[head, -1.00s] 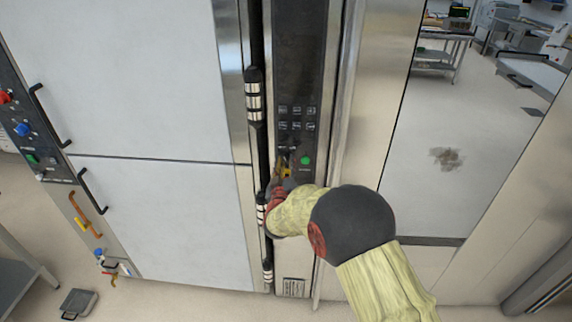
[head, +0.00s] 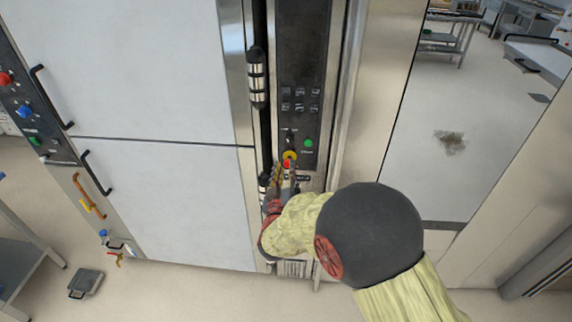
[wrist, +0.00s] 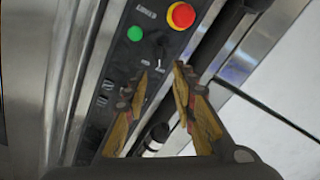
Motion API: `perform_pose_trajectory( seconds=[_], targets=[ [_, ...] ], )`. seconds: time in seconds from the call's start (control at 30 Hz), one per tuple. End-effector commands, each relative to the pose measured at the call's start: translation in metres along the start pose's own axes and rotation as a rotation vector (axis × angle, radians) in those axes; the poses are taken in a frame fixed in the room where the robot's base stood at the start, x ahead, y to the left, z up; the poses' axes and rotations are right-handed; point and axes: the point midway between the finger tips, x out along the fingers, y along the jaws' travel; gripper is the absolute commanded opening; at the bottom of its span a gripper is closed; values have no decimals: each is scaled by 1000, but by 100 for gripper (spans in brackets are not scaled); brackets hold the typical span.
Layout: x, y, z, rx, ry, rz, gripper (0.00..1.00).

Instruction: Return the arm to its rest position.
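My gripper (head: 284,177) is in front of the lower part of the oven's black control panel (head: 301,70). In the wrist view my gripper (wrist: 165,78) has its two yellowish fingers apart, with nothing between the tips but the panel behind. A red emergency button on a yellow ring (head: 289,160) shows just above the fingertips; it also shows in the wrist view (wrist: 181,15), beyond the tips. A green button (head: 308,143) sits above it. My arm, in a pale yellow sleeve with a dark round joint, reaches in from the lower right.
A vertical black handle bar with metal bands (head: 257,80) runs close left of the panel. Large white oven doors (head: 150,70) fill the left. A steel frame and glass pane (head: 440,110) stand right. A small scale-like box (head: 86,282) lies on the floor.

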Motion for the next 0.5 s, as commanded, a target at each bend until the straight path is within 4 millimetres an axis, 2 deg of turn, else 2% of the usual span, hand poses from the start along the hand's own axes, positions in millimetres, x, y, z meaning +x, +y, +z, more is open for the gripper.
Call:
perform_pose_trajectory(
  seconds=[0.43,0.5],
  targets=[
    [0,0,0,7,0,0,26],
    [0,-4,4,39,-15,-16,26]
  ],
)
